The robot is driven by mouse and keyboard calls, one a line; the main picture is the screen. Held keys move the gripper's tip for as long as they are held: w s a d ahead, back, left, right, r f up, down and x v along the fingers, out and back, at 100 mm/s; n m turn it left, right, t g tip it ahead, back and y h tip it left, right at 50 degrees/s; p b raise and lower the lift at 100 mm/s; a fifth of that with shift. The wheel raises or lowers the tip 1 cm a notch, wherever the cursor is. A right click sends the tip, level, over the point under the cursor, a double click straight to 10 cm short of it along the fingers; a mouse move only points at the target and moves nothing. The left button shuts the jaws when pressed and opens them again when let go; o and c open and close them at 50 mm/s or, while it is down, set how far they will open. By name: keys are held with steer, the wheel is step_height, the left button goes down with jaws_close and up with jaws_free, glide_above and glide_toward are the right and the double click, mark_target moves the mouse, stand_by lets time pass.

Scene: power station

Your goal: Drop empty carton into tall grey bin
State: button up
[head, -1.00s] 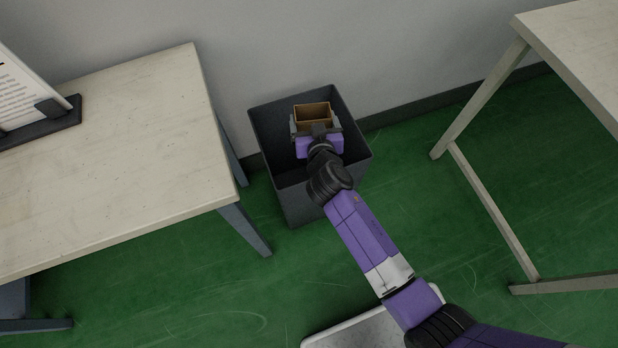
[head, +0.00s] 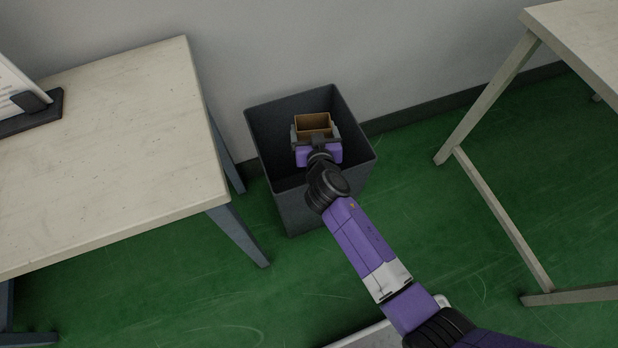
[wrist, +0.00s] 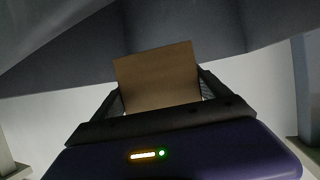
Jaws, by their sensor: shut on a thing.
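The carton (head: 313,124) is a small brown open-topped box, and looking in from above I see it is empty. My gripper (head: 315,137) is shut on it, with a finger on each side. The wrist view shows the carton's brown face (wrist: 158,78) between the two dark fingers. The tall grey bin (head: 300,207) stands on the floor against the wall, its top open. In the head view the carton and gripper lie within the outline of the bin's opening. I cannot tell how far below the rim they are. The bin's floor is mostly hidden.
A pale table (head: 110,150) stands left of the bin, with a document stand (head: 30,105) on it. Another pale table (head: 585,40) is at the right. The grey wall (head: 400,50) is right behind the bin. Green floor (head: 410,190) is clear between bin and right table.

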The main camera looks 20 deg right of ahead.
steer(key=o, duration=1.2)
steer(key=shift+c, duration=0.2)
steer(key=shift+s, duration=0.1)
steer(key=p+v, duration=0.1)
steer(key=v, duration=0.6)
steer(key=shift+s+r, duration=0.2)
steer(key=shift+s, duration=0.05)
